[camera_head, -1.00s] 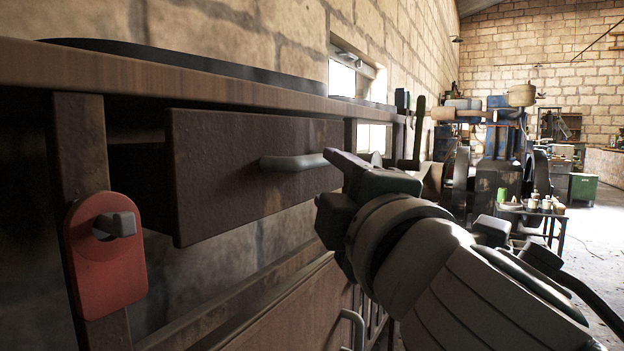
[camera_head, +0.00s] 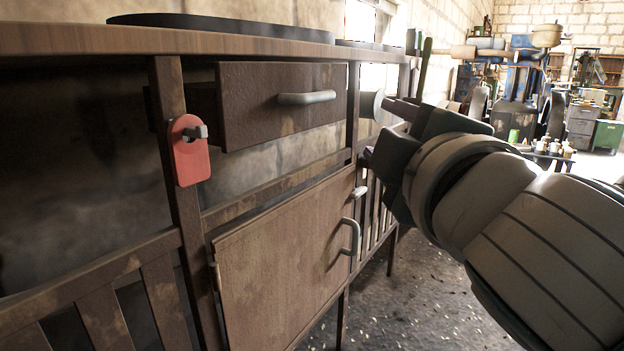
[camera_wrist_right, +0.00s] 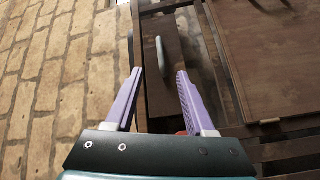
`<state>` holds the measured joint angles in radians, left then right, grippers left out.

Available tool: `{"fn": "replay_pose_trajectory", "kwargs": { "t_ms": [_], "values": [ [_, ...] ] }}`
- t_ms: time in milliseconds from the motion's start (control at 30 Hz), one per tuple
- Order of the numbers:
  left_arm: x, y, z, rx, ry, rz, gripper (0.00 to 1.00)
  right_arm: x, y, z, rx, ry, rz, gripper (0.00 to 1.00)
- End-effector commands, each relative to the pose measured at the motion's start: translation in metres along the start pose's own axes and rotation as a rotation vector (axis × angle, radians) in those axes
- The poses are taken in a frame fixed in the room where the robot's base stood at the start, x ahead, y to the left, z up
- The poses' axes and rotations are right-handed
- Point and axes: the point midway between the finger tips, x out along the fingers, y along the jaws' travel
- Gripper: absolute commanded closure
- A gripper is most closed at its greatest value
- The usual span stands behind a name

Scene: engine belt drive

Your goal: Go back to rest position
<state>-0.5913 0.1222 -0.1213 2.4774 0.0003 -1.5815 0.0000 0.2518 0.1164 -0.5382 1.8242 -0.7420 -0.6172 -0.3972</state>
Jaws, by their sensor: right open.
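My right gripper (camera_wrist_right: 157,102) is open and empty in the right wrist view, its two purple fingers spread apart. In the head view my right gripper (camera_head: 388,128) is at the centre right, off the bench front. To its left is a brown drawer (camera_head: 262,108) with a grey handle (camera_head: 306,98), partly pulled out. The gripper is apart from this handle. The drawer's handle also shows between the fingers in the right wrist view (camera_wrist_right: 160,55), farther away. My left gripper is not in view.
A workbench (camera_head: 230,41) fills the left side. A red tag (camera_head: 189,150) hangs on its leg. Below the drawer is a cabinet door (camera_head: 285,255) with a handle (camera_head: 351,236). Open floor (camera_head: 430,290) lies at the lower middle. Machines and a green cabinet (camera_head: 607,136) stand farther back.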

Motion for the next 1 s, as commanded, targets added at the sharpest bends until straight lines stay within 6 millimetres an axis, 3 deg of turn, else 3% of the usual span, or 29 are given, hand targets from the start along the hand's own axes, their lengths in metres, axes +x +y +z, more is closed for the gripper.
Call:
{"fn": "replay_pose_trajectory", "kwargs": {
  "t_ms": [33,233,367,467,633,767,933,1000],
  "values": [
    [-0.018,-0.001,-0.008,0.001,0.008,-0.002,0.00,-0.004,0.011,0.002,0.036,-0.027,-0.024,0.46],
    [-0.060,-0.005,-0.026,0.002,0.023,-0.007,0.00,-0.026,0.023,0.025,0.207,-0.158,-0.133,0.46],
    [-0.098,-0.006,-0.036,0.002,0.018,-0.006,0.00,-0.053,0.035,0.040,0.350,-0.279,-0.231,0.46],
    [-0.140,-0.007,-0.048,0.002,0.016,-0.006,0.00,-0.085,0.049,0.051,0.490,-0.406,-0.332,0.46],
    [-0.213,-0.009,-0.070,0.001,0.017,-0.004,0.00,-0.163,0.076,0.060,0.735,-0.660,-0.529,0.46],
    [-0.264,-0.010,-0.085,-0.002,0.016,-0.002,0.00,-0.226,0.103,0.054,0.880,-0.846,-0.671,0.46],
    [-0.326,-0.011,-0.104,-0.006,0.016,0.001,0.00,-0.308,0.152,0.033,1.016,-1.071,-0.840,0.46],
    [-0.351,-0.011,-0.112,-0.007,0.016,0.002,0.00,-0.306,0.178,0.025,1.020,-1.071,-0.841,0.46]
  ]
}}
